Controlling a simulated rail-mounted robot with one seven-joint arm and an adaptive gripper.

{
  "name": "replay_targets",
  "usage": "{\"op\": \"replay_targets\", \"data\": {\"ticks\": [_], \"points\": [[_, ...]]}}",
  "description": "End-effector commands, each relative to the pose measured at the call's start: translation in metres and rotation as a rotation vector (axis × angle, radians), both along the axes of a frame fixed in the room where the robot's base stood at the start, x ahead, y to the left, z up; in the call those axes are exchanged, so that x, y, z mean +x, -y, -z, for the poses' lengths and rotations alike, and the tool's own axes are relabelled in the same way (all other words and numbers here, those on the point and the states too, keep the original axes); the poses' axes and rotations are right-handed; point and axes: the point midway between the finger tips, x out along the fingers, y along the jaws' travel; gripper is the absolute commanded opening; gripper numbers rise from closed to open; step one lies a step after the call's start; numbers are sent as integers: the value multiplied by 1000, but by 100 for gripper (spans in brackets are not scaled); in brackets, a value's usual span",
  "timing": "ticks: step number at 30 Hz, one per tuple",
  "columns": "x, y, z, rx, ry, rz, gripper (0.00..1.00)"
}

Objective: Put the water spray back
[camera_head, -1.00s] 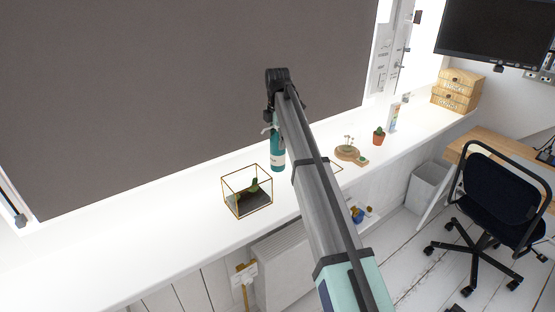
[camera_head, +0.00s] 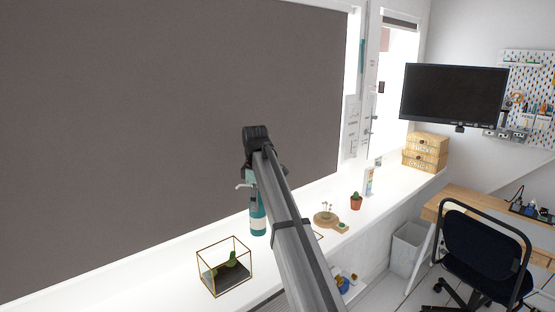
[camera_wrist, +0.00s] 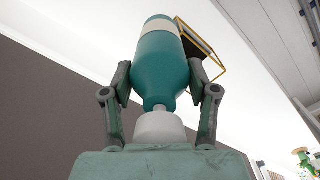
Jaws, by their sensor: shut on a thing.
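The water spray is a teal bottle (camera_head: 258,218) with a pale band and a light spray head. In the head view it is upright at the window sill, behind and right of the glass terrarium; I cannot tell whether its base touches the sill. My gripper (camera_wrist: 163,92) is shut on the bottle near its neck, with one finger on each side in the wrist view. The bottle body (camera_wrist: 163,62) extends away from my palm there. In the head view my arm hides part of the gripper and the bottle's top.
A gold-framed terrarium (camera_head: 225,276) with a plant stands close to the bottle. A wooden board with small plants (camera_head: 327,219), a potted cactus (camera_head: 356,202), a small box (camera_head: 369,182) and wooden drawers (camera_head: 425,152) line the sill to the right. A grey blind (camera_head: 150,110) rises behind.

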Motion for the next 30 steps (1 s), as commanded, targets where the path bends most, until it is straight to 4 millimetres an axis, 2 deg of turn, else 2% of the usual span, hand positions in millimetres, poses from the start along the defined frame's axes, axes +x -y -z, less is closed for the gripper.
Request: {"op": "replay_targets", "data": {"ticks": [1,5,11,18,24,27,30], "points": [[-14,9,12,-1,0,86,0],[-38,33,41,-1,-1,336,0],[-86,81,94,-2,-1,734,0],[-162,153,164,-3,-1,1184,0],[-218,200,208,-2,-1,1351,0],[-236,218,221,-1,1,1377,0],[-242,231,230,-1,1,1400,0]]}}
